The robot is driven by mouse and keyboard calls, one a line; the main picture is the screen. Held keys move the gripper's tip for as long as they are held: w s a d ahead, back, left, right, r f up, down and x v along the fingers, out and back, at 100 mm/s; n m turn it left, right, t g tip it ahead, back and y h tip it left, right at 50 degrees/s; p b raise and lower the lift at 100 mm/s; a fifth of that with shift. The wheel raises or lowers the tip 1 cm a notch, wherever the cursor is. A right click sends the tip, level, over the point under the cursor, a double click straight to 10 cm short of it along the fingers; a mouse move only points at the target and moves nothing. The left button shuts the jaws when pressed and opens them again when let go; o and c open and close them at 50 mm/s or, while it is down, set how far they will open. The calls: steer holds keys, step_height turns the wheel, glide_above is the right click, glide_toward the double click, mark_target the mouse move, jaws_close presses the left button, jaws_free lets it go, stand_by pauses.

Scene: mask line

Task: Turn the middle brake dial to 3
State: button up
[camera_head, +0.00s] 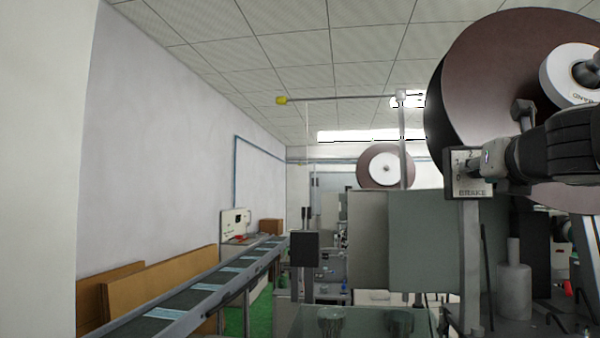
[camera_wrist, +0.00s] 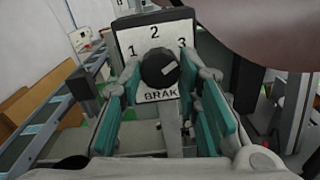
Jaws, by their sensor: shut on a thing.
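A white plate lettered BRAKE (camera_wrist: 130,40) with the numbers 1, 2 and 3 fills the top middle of the wrist view. The round black brake dial (camera_wrist: 153,66) sits at its centre. A pale mark on the dial's face points right and slightly up, on the side of the 3. My gripper (camera_wrist: 166,74) has its teal-padded fingers on both sides of the dial, shut on it. In the head view my gripper (camera_head: 487,158) is at the brake plate (camera_head: 474,186) on the right and hides the dial.
A large brown roll (camera_head: 490,70) with a white core hangs close behind and above my arm. A grey panel (camera_head: 430,240) stands left of the brake post. A conveyor (camera_head: 205,292) runs along the left, with brown boards (camera_head: 160,288) beside it.

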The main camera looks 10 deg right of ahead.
steer(key=shift+f, duration=0.1)
steer(key=o, duration=1.1)
steer(key=shift+o, duration=0.2)
steer(key=shift+s, duration=0.15)
steer(key=v, duration=1.1)
steer(key=shift+s, duration=0.3)
steer(key=shift+a, duration=0.2)
